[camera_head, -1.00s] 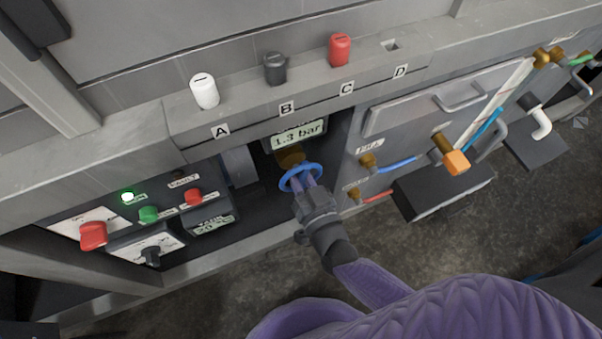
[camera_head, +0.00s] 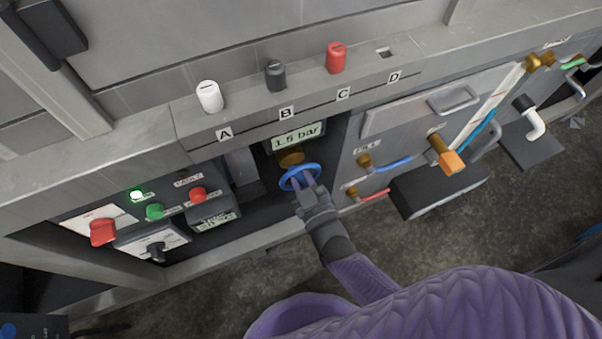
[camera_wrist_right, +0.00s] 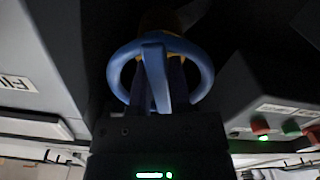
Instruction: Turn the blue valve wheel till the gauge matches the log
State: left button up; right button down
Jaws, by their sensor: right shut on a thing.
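The blue valve wheel (camera_head: 300,177) sits on a brass stem in the dark recess under label B. The gauge display (camera_head: 297,139) just above it reads 1.5 bar. My right gripper (camera_head: 307,183) is at the wheel, shut on it. In the right wrist view the blue wheel (camera_wrist_right: 203,70) fills the upper middle, and the fingers of my right gripper (camera_wrist_right: 158,90) are at its spoke. The log is not recognisable in these frames. My left gripper is not in view.
A panel with a red knob (camera_head: 103,232), a green button (camera_head: 155,212) and a red button (camera_head: 198,195) is left of the recess. White, black and red (camera_head: 336,58) blocks stand on the ledge above. Pipes and an orange valve handle (camera_head: 453,162) are at right.

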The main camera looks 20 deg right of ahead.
dwell(0.4)
jog(key=c, duration=0.6)
grip_release()
jog(key=shift+o, duration=0.2)
